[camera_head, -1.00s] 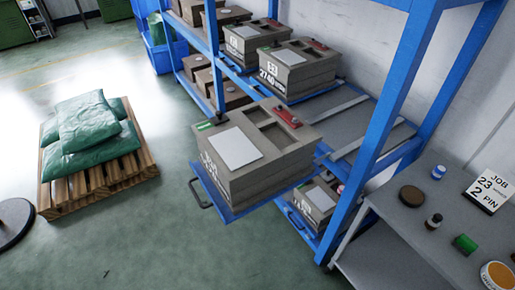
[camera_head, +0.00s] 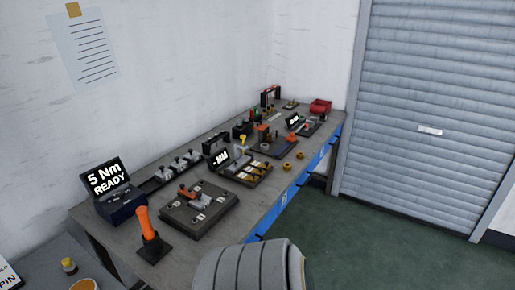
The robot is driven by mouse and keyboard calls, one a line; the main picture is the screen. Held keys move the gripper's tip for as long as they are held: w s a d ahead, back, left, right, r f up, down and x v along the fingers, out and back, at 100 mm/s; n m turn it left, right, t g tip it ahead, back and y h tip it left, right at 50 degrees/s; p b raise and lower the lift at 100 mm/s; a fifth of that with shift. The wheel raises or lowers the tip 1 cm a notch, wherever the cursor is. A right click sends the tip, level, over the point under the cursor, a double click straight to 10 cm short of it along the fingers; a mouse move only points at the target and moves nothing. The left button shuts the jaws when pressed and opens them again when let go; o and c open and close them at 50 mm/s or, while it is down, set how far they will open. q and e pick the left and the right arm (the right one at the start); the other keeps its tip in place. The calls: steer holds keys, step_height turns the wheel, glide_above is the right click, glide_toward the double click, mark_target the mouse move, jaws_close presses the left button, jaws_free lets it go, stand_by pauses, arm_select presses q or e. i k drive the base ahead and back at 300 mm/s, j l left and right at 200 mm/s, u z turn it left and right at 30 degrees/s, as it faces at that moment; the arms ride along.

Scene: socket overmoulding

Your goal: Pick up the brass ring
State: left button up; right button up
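Small brass-coloured round pieces lie near the front edge of the long grey workbench (camera_head: 140,225). One brass piece (camera_head: 286,166) is nearer to me, and another brass piece (camera_head: 300,155) is just beyond it. Neither of my grippers shows in the view.
On the bench are a "5 Nm READY" display (camera_head: 107,179), an orange-handled tool (camera_head: 146,224), a dark fixture plate (camera_head: 198,210), a fixture with a screen (camera_head: 238,166) and a red bin (camera_head: 320,106). A roller shutter (camera_head: 430,110) stands at right; green floor (camera_head: 400,235) before it is clear.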

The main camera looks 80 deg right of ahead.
mark_target(300, 156)
steer(key=z, duration=3.1)
steer(key=i+l, duration=0.2)
steer(key=i, duration=0.35)
steer(key=i+l+z, duration=0.1)
steer(key=i, duration=0.4)
steer(key=l, duration=0.1)
